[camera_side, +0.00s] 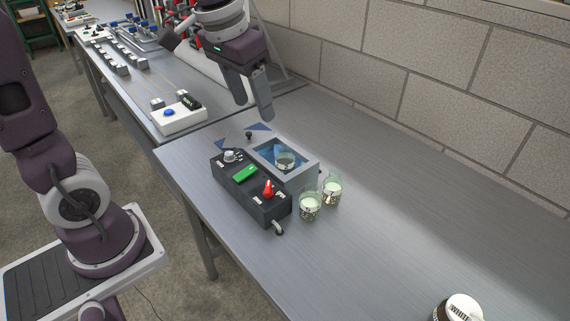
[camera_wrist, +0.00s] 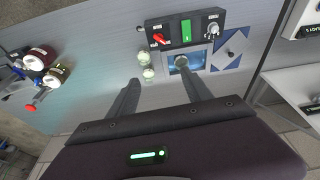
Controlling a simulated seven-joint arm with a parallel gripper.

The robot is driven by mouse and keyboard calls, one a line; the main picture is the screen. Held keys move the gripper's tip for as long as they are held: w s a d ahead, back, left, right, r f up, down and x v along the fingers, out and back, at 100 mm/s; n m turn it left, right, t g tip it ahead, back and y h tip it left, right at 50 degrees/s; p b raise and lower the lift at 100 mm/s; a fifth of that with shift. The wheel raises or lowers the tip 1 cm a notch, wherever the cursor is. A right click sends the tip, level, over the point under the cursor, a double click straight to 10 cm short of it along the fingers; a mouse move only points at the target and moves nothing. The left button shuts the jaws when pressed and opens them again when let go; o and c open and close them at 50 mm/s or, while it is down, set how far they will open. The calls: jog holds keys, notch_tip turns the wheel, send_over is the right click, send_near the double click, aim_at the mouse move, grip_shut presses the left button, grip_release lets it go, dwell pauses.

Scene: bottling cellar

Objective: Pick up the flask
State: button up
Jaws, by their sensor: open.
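The flask (camera_side: 284,161) appears to be the small glass vessel with a dark band standing in the blue-lit well of the bath (camera_side: 302,181). Its lower part is hard to make out. In the wrist view the flask (camera_wrist: 182,62) shows small in the well, just ahead of the right fingertip. My gripper (camera_side: 253,109) is open and empty, above and behind the bath, apart from the flask. In the wrist view its two fingers (camera_wrist: 160,79) are spread wide, with bare bench between them.
Two glass beakers (camera_side: 309,206) (camera_side: 331,189) with pale contents stand right beside the bath. A dark control panel (camera_side: 246,187) fronts it. A lid with a knob (camera_side: 248,135) lies at its far side. Bottles (camera_wrist: 40,58) stand farther off.

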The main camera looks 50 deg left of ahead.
jog(key=w+a+f+g, duration=0.1)
jog(key=w+a+f, duration=0.1)
jog(key=w+f, duration=0.35)
jog(key=g, duration=0.2)
send_near(285, 157)
jog(key=f, duration=0.1)
jog(key=w+a+f, duration=0.1)
jog(key=f, duration=0.2)
jog(key=shift+w+a, duration=0.2)
jog(key=shift+a, duration=0.15)
notch_tip(285, 157, down, 7)
jog(key=shift+s+d+f, duration=0.1)
jog(key=shift+d+f, duration=0.05)
jog(key=shift+f, duration=0.1)
grip_shut()
